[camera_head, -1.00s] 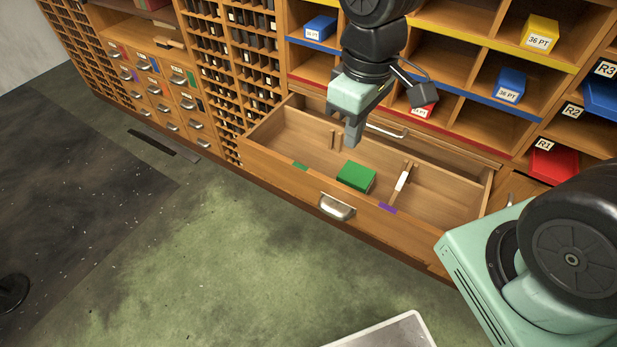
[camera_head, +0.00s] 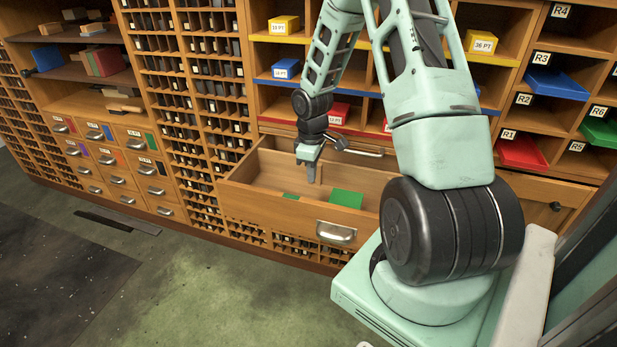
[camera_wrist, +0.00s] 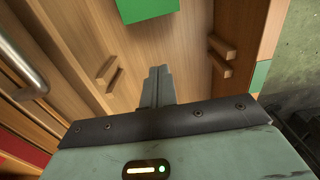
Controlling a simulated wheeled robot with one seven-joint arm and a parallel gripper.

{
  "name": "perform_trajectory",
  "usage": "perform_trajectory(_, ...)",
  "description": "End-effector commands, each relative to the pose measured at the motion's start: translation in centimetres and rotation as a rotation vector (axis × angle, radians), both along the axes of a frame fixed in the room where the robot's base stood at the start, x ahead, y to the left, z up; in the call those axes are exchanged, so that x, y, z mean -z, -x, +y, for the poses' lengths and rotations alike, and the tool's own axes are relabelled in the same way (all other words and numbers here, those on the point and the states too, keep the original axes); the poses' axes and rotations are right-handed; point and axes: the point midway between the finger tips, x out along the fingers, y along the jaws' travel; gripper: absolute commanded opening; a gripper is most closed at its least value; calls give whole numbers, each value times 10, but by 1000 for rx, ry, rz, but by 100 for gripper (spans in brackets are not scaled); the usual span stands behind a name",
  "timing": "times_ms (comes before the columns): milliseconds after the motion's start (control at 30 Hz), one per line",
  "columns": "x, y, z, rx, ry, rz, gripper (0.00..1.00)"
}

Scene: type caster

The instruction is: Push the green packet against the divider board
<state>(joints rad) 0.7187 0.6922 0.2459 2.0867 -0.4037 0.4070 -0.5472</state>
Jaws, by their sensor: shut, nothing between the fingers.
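The green packet (camera_head: 346,198) lies in the open wooden drawer (camera_head: 262,202), behind the front panel. In the wrist view the packet (camera_wrist: 146,8) shows at the top edge, partly cut off, beyond my fingertips. My gripper (camera_head: 311,178) is shut and empty, pointing down into the drawer to the left of the packet. In the wrist view the closed fingers (camera_wrist: 159,72) are apart from the packet, with bare drawer floor between. I cannot make out the divider board now; my arm covers the drawer's right part in the head view.
A green tag (camera_head: 290,196) marks the drawer front left of the packet. Wooden guide strips (camera_wrist: 107,75) stand on the drawer's inner walls, one pair on each side of my fingers. The drawer handle (camera_head: 337,232) sticks out in front. Shelves with coloured boxes (camera_head: 286,68) rise behind.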

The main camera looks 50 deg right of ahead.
Motion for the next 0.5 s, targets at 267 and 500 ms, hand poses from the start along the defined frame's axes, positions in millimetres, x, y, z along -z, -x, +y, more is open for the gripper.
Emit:
perform_trajectory(267, 62, 0, 1, 0, -2, 4, 0)
perform_trajectory(500, 72, 23, -9, 4, -1, 1, 0)
